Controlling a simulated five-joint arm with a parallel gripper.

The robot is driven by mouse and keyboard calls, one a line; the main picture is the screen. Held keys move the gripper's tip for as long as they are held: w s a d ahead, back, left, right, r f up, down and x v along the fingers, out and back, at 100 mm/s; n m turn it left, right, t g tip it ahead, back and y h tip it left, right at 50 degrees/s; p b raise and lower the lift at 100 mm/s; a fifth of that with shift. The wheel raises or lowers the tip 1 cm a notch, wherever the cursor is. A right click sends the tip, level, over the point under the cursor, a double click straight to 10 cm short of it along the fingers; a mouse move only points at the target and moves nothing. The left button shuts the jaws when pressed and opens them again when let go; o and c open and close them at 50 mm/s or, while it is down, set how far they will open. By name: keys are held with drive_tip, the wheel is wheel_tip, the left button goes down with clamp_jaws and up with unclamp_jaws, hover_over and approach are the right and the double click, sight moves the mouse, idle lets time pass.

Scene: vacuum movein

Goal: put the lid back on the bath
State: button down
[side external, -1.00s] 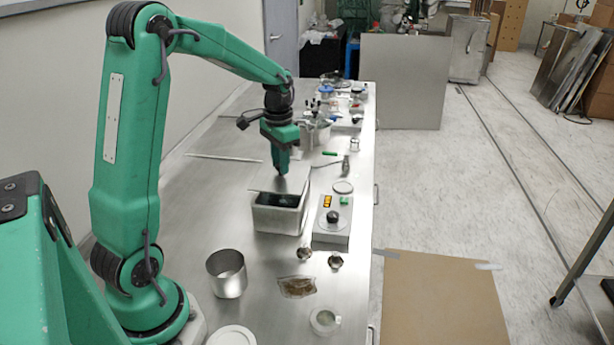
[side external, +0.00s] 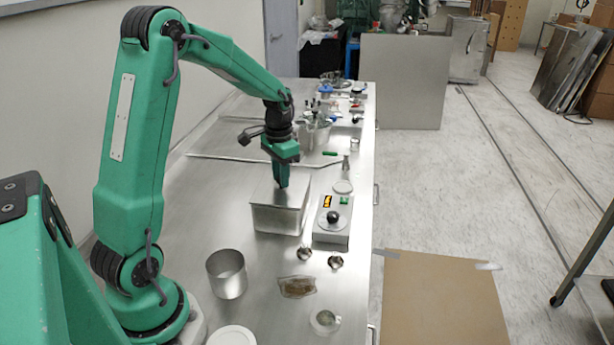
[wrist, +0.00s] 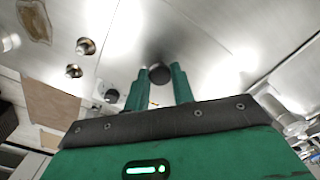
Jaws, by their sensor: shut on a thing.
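The bath (side external: 279,219) is a metal box on the bench, near the middle of the side view. Its flat metal lid (side external: 296,192) lies level over its top, edges roughly in line with the walls. No dark opening shows, though a very thin gap could not be told from here. My gripper (side external: 280,184) points down above the middle of the lid. In the wrist view, my gripper (wrist: 158,82) has its two green fingers shut on the lid's round dark knob (wrist: 160,73).
A control box with a black knob (side external: 332,219) stands close right of the bath. A metal beaker (side external: 227,275), a brown packet (side external: 297,287) and a small round dish (side external: 325,321) are nearer the front. Glassware and bottles (side external: 315,130) crowd the bench behind.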

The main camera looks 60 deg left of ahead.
drive_tip(key=shift+f, duration=0.25)
drive_tip(key=c, duration=1.2)
unclamp_jaws()
wheel_tip(320, 180, up, 13)
drive_tip(key=shift+f, duration=0.2)
